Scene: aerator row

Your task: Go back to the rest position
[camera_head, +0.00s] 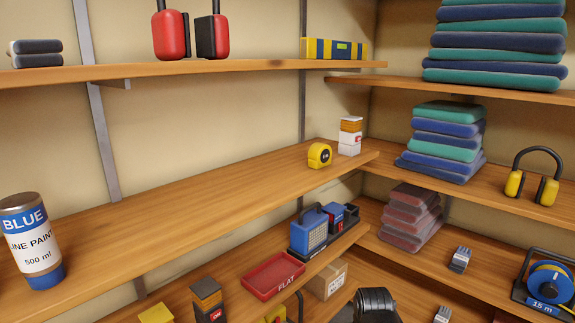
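My gripper and arm do not show in the head view. The task names no object of its own. The head view looks onto wooden shelves in a corner, with a long middle shelf (185,208) running from lower left to the corner. I cannot tell from this view where my arm is or whether my gripper holds anything.
A blue line paint can (30,240) stands at the left. A yellow tape measure (319,155) and a white box (350,136) stand near the corner. A red tray (272,275) lies below. Folded stacks (445,140) and yellow ear defenders (534,177) fill the right shelves.

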